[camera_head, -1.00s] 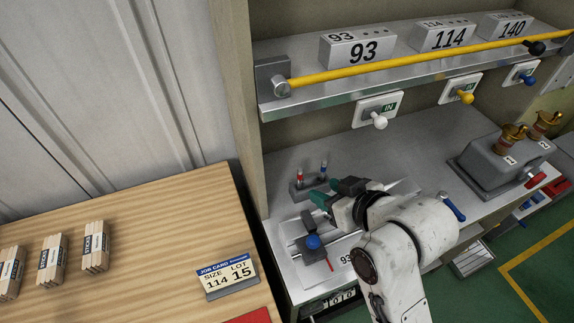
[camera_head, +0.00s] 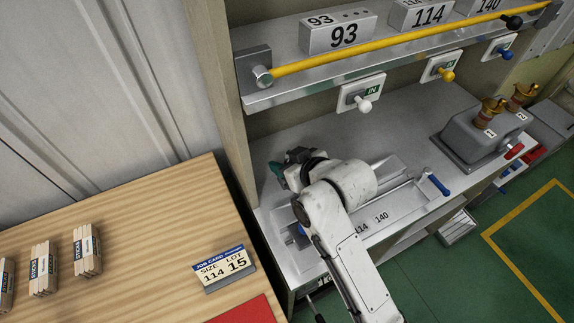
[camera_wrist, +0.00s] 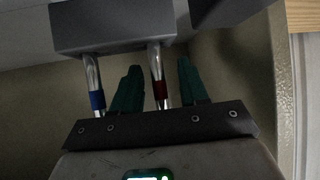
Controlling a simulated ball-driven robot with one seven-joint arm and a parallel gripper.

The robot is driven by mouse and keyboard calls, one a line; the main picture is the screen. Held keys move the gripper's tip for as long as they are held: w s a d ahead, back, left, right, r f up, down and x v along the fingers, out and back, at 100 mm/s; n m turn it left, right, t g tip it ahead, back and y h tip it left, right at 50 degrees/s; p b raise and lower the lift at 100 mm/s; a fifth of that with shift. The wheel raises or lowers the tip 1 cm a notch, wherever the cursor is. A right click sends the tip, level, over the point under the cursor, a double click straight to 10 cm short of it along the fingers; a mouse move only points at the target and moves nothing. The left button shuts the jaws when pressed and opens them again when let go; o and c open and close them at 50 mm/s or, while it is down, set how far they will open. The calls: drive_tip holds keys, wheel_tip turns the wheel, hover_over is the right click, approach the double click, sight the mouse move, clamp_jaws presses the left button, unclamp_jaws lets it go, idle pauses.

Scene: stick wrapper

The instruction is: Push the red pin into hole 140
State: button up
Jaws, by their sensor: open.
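The red pin (camera_wrist: 157,90), a metal rod with a dark red band, stands out from a grey block (camera_wrist: 110,27) in the wrist view. My gripper (camera_wrist: 159,68) is open, with one green finger on each side of the red pin. I cannot tell whether either finger touches it. A blue-banded pin (camera_wrist: 96,98) is in the same block, outside the fingers to the left. In the head view my gripper (camera_head: 277,172) is at the left end of the metal bench and hides the pin block. The 140 label (camera_head: 381,217) shows on the plate beside my arm; its hole cannot be made out.
A shelf with a yellow rail (camera_head: 390,48) runs above the bench. A grey machine (camera_head: 480,137) stands on the right. A cabinet side panel (camera_head: 212,80) rises close left of my gripper. A job card (camera_head: 223,265) is on the wooden table.

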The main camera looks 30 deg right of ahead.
drive_tip(key=shift+w+a+f, duration=0.1)
drive_tip(key=shift+w+f, duration=0.3)
drive_tip(key=shift+w, duration=0.15)
clamp_jaws()
